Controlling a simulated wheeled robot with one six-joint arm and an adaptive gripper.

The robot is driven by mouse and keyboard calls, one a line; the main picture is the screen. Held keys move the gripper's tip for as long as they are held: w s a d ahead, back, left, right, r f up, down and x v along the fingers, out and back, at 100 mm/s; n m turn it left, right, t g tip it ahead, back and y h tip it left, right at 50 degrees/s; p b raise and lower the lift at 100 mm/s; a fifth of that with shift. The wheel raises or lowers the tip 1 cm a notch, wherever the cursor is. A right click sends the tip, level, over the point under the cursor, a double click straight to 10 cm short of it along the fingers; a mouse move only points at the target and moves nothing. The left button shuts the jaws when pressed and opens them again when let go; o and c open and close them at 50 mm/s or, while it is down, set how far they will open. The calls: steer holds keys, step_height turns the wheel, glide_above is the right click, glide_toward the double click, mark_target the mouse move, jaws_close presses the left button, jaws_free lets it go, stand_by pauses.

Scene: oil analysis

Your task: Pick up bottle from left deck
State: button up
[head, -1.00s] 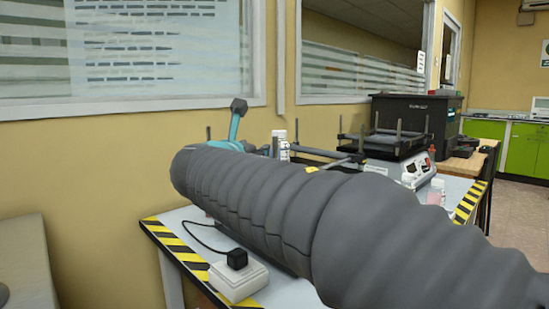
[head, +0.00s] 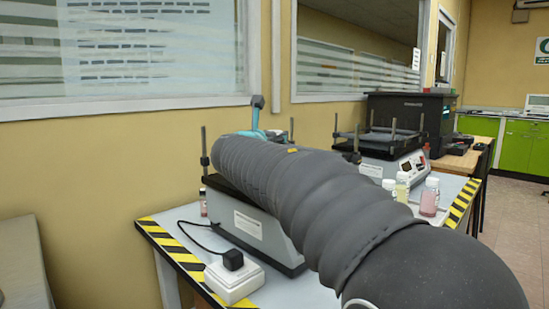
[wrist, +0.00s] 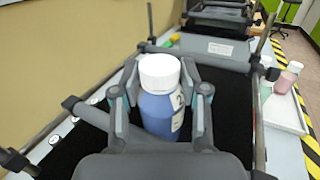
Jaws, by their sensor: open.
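A bottle (wrist: 158,108) with a white cap and blue contents stands upright on the black deck (wrist: 232,112) in the wrist view. A pale label shows on its right side. My gripper (wrist: 160,95) is open, with one finger on each side of the bottle. Whether the fingers touch it I cannot tell. In the head view the left deck's machine (head: 250,227) shows beneath my arm. My arm hides the blue bottle and my gripper's fingers there.
Rods and rails frame the deck. A second machine (head: 405,168) stands behind to the right. Several small bottles, one pink (head: 430,197), stand right of my arm. A white power box (head: 234,280) with a black plug and cable sits at the table's front left.

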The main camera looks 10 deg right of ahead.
steer(key=shift+x, duration=1.8)
jaws_close()
